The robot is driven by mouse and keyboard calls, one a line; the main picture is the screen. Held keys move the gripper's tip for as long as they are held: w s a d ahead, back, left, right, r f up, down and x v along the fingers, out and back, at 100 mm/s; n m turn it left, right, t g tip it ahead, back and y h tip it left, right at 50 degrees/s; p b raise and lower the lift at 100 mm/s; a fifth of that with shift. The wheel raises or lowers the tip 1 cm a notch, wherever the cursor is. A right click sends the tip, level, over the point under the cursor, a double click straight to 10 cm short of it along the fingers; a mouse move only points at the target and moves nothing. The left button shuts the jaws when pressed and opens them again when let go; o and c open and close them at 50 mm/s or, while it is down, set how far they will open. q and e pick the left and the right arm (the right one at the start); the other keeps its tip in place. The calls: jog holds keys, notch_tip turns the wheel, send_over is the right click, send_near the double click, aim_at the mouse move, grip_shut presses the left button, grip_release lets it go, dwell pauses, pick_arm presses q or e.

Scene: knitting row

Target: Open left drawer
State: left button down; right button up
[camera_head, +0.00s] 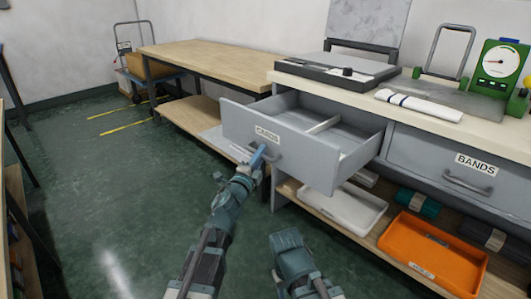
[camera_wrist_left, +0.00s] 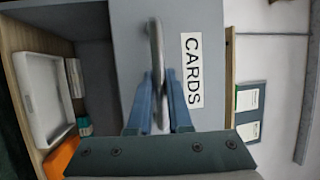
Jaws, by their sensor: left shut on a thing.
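The left drawer (camera_head: 285,140) is grey, carries a CARDS label and stands pulled out from the bench, its inside with a divider visible. In the left wrist view its front (camera_wrist_left: 205,30) fills the middle. My left gripper (camera_head: 258,157) is at the drawer's front, shut on its handle (camera_head: 275,151). The wrist view shows the blue fingers of the left gripper (camera_wrist_left: 160,105) on either side of the handle (camera_wrist_left: 156,50). My right arm's end (camera_head: 288,250) is low in the head view, apart from the drawer; its fingers cannot be made out.
A closed BANDS drawer (camera_head: 455,165) is to the right. Below are a white tray (camera_head: 345,212) and an orange tray (camera_head: 430,255) on the lower shelf. A scale (camera_head: 498,65) and folded white cloth (camera_head: 420,106) lie on the benchtop. Green floor (camera_head: 90,200) is open at left.

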pick_arm(q)
jog(key=shift+s+a, duration=0.25)
jog(key=shift+s, duration=0.05)
jog(key=c, duration=1.1)
grip_release()
jog(key=shift+s, duration=0.1)
pick_arm(e)
jog(key=shift+a, duration=0.1)
